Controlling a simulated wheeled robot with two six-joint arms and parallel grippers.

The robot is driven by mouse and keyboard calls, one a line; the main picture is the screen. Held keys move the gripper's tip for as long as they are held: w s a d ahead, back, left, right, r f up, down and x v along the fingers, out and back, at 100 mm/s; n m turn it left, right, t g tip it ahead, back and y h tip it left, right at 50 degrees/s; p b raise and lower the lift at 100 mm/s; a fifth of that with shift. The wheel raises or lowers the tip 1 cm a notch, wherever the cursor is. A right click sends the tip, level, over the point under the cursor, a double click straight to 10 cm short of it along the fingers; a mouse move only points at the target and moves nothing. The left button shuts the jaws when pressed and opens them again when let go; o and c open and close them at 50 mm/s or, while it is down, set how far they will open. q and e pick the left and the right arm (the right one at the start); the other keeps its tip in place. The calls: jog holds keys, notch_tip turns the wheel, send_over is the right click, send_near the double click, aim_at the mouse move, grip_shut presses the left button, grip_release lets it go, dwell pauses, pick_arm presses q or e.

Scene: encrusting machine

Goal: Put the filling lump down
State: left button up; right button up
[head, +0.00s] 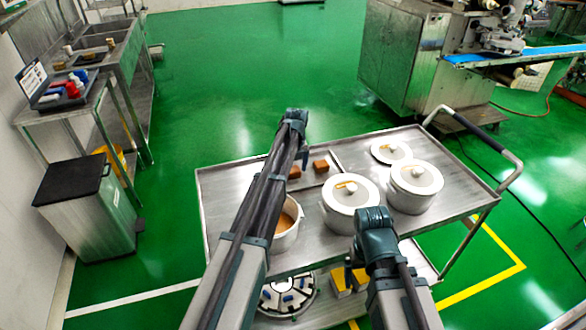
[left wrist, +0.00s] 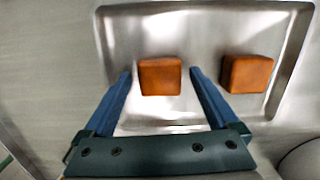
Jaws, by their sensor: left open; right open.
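Two brown filling lumps lie on a shallow metal tray (left wrist: 215,12) on the cart. The left lump (left wrist: 160,76) sits between the open fingers of my left gripper (left wrist: 160,78), with a visible gap on each side. The right lump (left wrist: 246,73) lies clear of the fingers. In the head view the lumps show as the left lump (head: 294,171) and the right lump (head: 320,166), with my left gripper (head: 304,157) over the left one. My right gripper (head: 350,264) hangs near the cart's front edge, open and partly hidden by its arm.
The steel cart (head: 230,184) also holds an open pot (head: 286,236) with brown contents, partly behind my left arm, and two lidded white pots (head: 349,193), (head: 414,186). A loose white lid (head: 391,151) lies at the back. A bin (head: 85,210) stands left.

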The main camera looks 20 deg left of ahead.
aim_at(294, 172)
pick_arm(q)
jog(key=shift+r, duration=0.1)
notch_tip(294, 172, up, 12)
jog(key=s+p, duration=0.1)
jog(key=p, duration=1.1)
jog(key=shift+d, duration=0.45)
jog(key=shift+s, duration=0.1)
jog(key=f+b, duration=0.8)
jog(key=w+a+f+b, duration=0.1)
jog(key=f+b, duration=0.3)
jog(key=shift+w+f, duration=0.1)
